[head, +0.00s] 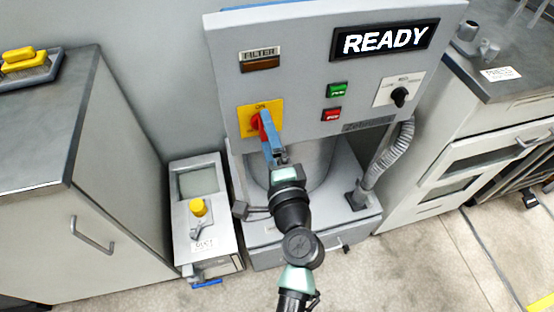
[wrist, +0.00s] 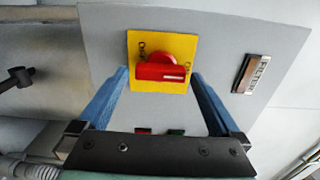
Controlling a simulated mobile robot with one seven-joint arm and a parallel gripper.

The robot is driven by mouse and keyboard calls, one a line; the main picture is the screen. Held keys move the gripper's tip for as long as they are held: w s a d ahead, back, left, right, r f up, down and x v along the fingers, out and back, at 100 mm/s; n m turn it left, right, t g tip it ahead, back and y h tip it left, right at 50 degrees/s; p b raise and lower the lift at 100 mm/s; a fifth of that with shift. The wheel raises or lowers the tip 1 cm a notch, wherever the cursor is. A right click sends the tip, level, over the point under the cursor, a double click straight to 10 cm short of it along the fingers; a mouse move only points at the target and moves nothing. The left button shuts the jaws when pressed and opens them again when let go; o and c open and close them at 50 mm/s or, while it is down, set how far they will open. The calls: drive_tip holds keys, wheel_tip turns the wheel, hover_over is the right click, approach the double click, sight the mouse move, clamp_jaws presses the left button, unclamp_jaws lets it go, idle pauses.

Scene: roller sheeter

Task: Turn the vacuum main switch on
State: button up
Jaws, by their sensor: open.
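The vacuum main switch is a red rotary handle (wrist: 160,72) on a yellow plate (wrist: 180,45). In the head view the yellow plate (head: 245,121) carries "ON" at its top, and the red handle (head: 255,122) is partly hidden by my blue fingers. In the wrist view the handle lies sideways, with a pale mark at its right end, the side toward the filter label. My gripper (head: 266,128) is open in front of the switch. In the wrist view its fingers (wrist: 160,76) stand left and right of the handle, with gaps visible. Contact cannot be told.
The panel display (head: 386,40) reads READY. The green button (head: 336,90), red button (head: 332,114) and black selector knob (head: 400,96) sit right of the switch. The filter label (head: 260,54) is above it. A corrugated hose (head: 392,155) hangs below the panel.

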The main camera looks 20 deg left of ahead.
drive_tip(key=b+v, duration=0.1)
drive_tip(key=v, duration=1.1)
drive_tip(key=shift+w, duration=0.15)
